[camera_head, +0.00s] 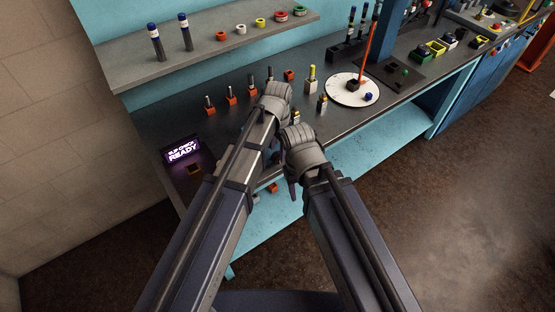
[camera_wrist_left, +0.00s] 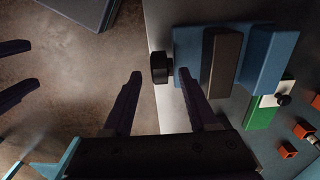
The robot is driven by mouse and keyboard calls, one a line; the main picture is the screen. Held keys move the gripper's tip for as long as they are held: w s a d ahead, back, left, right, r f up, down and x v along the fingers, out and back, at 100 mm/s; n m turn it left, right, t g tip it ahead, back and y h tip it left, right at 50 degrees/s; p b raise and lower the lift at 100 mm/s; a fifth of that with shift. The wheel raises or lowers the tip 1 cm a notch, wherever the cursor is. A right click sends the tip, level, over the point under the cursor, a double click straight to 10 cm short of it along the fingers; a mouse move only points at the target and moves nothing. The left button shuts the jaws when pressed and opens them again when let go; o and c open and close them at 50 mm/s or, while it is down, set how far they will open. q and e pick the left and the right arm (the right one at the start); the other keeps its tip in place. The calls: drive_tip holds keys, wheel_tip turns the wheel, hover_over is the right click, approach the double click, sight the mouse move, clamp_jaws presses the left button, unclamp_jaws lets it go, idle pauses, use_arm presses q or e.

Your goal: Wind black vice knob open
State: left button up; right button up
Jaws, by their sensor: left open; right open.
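In the left wrist view, the black vice knob (camera_wrist_left: 160,68) sticks out from the left side of a blue vice (camera_wrist_left: 190,45) with a dark brown block (camera_wrist_left: 222,62) between its blue parts. My left gripper (camera_wrist_left: 160,73) is open, with one fingertip on each side of the knob in the picture. I cannot tell whether the fingers touch it. In the head view my left arm hides the vice and knob. My right gripper (camera_wrist_left: 35,65) is open and empty, off to the left in the wrist view; in the head view it is at the bench's front edge (camera_head: 292,188).
A green block (camera_wrist_left: 262,112) with a white plate and several orange pieces (camera_wrist_left: 303,130) lie right of the vice. In the head view, a lit READY sign (camera_head: 181,151), a white round dial (camera_head: 340,90) and a shelf (camera_head: 150,73) surround the bench work area.

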sight(277, 154)
use_arm(q)
drive_tip(key=shift+f+b, duration=1.1)
drive_tip(key=shift+f, duration=0.5)
clamp_jaws()
